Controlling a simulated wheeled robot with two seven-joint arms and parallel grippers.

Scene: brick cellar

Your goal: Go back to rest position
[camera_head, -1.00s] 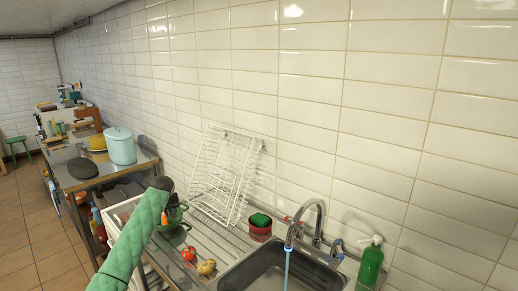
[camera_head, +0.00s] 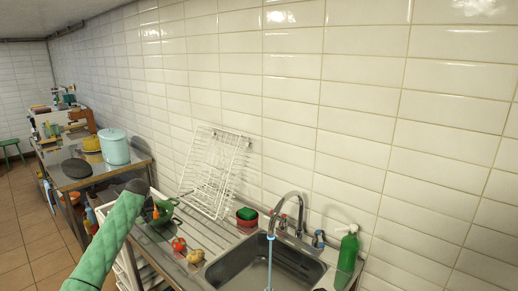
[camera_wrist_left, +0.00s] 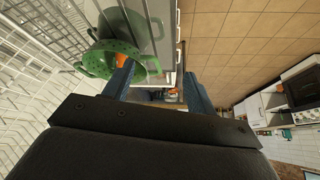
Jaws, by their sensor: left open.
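My left arm comes in from the lower left in a green quilted sleeve. My left gripper (camera_wrist_left: 158,88) shows best in the left wrist view, with two blue fingers apart and nothing between them. In the head view the gripper is mostly hidden behind the dark end of my arm, near a green colander (camera_head: 163,213) on the drainboard. The colander also shows in the left wrist view (camera_wrist_left: 97,62), to the left of the fingers; I cannot tell whether they touch. My right gripper is not in view.
A white wire rack (camera_head: 213,175) leans on the tiled wall. A tomato (camera_head: 179,244) and a yellowish vegetable (camera_head: 195,256) lie on the drainboard by the sink (camera_head: 262,268). A green bottle (camera_head: 347,252) stands at right. A side table holds a light-blue pot (camera_head: 115,149).

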